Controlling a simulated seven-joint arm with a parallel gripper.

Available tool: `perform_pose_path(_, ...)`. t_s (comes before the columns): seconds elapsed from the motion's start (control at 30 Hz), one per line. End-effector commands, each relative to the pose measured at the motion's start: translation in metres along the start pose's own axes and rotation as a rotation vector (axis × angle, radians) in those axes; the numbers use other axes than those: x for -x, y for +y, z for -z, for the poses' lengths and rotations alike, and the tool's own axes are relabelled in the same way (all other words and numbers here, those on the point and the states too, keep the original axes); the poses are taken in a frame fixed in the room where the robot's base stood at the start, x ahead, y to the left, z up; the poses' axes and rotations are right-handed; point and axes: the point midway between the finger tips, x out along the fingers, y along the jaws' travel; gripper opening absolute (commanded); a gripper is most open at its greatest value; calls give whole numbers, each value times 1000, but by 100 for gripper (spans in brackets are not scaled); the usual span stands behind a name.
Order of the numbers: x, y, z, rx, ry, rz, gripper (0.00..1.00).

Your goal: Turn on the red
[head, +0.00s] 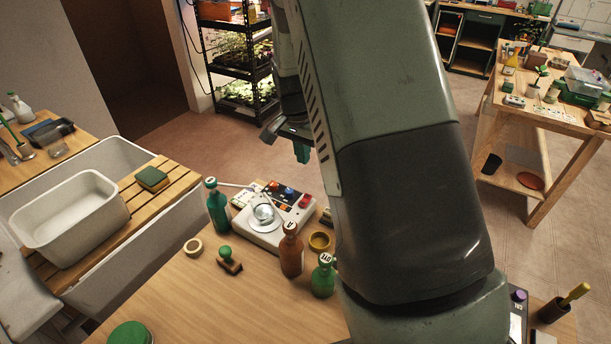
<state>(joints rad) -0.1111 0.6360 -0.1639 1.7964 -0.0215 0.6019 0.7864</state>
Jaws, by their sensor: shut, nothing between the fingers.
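A white device (262,236) sits on the wooden table, with a round clear or silvery part on its top. Along its far edge are small coloured controls: a red one (305,201) at the right, a blue one (289,192) in the middle and a dark reddish one (273,186) at the left. I cannot tell whether any is on. My gripper (302,156) hangs above and beyond the device, shut and empty, its teal fingers pointing down. It is apart from the controls. My arm hides the table to the right of the device.
A teal bottle (217,207), a brown bottle (291,252) and a green bottle (323,276) stand close around the device. A green-knobbed stamp (229,261) and a pale ring (193,247) lie in front. The table's front left is mostly clear. A sink (150,229) adjoins at left.

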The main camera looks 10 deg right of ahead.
Motion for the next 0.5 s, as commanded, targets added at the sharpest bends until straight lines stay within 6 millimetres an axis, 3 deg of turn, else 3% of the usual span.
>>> perform_pose_path(0.17,-26,1,0,-1,-3,-3,0)
perform_pose_path(0.5,-98,1,0,-1,-3,-3,0)
